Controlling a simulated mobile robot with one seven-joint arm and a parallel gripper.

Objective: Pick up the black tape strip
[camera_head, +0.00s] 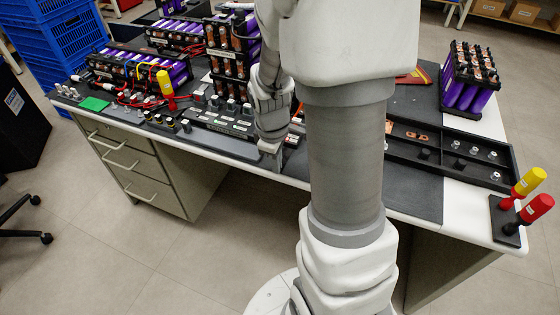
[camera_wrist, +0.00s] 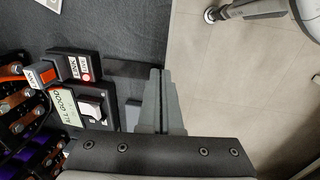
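In the wrist view a dark flat strip (camera_wrist: 126,68), which looks like the black tape strip, lies on the dark mat. It runs from beside the label blocks toward my fingertips. My gripper (camera_wrist: 160,72) has its two fingers together over the table's front edge, at the strip's right end. I cannot tell whether the strip's end is between them. In the head view my gripper (camera_head: 271,163) points down at the front edge of the table, and the strip cannot be made out there.
Battery packs (camera_head: 230,60) stand behind. A black parts tray (camera_head: 450,150) and yellow and red screwdrivers (camera_head: 525,195) are at right. Floor is open in front.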

